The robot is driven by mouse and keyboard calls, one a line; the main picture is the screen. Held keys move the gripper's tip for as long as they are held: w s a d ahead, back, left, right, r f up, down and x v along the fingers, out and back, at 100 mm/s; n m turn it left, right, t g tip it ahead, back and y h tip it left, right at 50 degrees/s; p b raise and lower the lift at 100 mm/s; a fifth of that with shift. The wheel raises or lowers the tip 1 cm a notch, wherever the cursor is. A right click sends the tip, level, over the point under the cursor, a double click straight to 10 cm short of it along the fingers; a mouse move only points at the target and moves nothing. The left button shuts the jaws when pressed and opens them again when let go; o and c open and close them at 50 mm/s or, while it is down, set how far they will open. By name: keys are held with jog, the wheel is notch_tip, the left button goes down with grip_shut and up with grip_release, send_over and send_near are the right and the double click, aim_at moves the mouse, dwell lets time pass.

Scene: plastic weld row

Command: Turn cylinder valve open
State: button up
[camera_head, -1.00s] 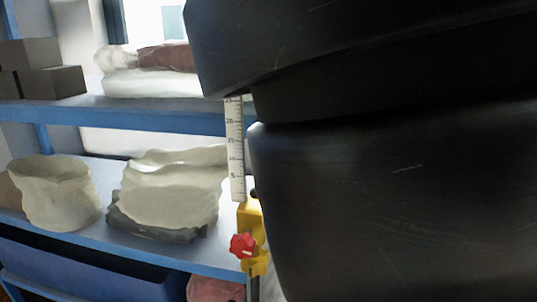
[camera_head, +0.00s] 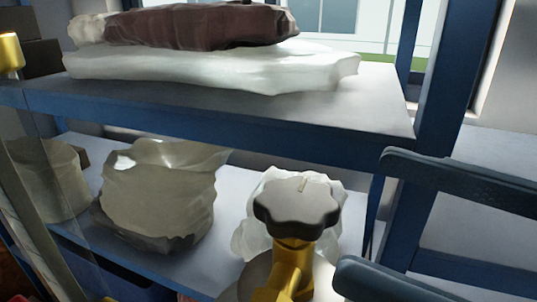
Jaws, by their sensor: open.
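A dark grey lobed valve handwheel (camera_head: 297,205) with a light mark on top sits on a brass-yellow valve body (camera_head: 290,270) at the bottom centre. A pale rounded surface, perhaps the cylinder's shoulder (camera_head: 245,283), shows beside the valve body and is mostly cut off by the lower edge. My gripper (camera_head: 363,216) comes in from the right with two dark fingers spread apart. Its fingertips are just right of the handwheel, one higher and one lower in the picture. Nothing is between them, and I see no contact with the handwheel.
A blue shelf rack (camera_head: 230,128) stands behind the valve. Its upper shelf holds a white bag (camera_head: 200,68) with a brown bag (camera_head: 195,25) on it. Pale sacks (camera_head: 160,190) lie below. A slanted clear tube (camera_head: 30,225) and a brass piece (camera_head: 10,53) are at the left edge.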

aim_at(261, 190)
jog(key=shift+m+h, duration=0.4)
jog(key=shift+m, duration=0.4)
jog(key=p+x, duration=0.1)
jog(key=x, duration=0.2)
jog(key=f+p+x, duration=0.1)
jog(key=p+x, duration=0.1)
jog(key=x, duration=0.1)
jog(key=f+p+x, duration=0.1)
jog(key=x, duration=0.2)
jog(key=shift+w+a, duration=0.15)
jog(key=shift+w, duration=0.35)
jog(key=shift+w+a+f+p, duration=0.15)
jog(key=shift+w+a+p, duration=0.1)
jog(key=shift+a+p, duration=0.1)
jog(key=c, duration=1.4)
jog(key=shift+o, duration=0.2)
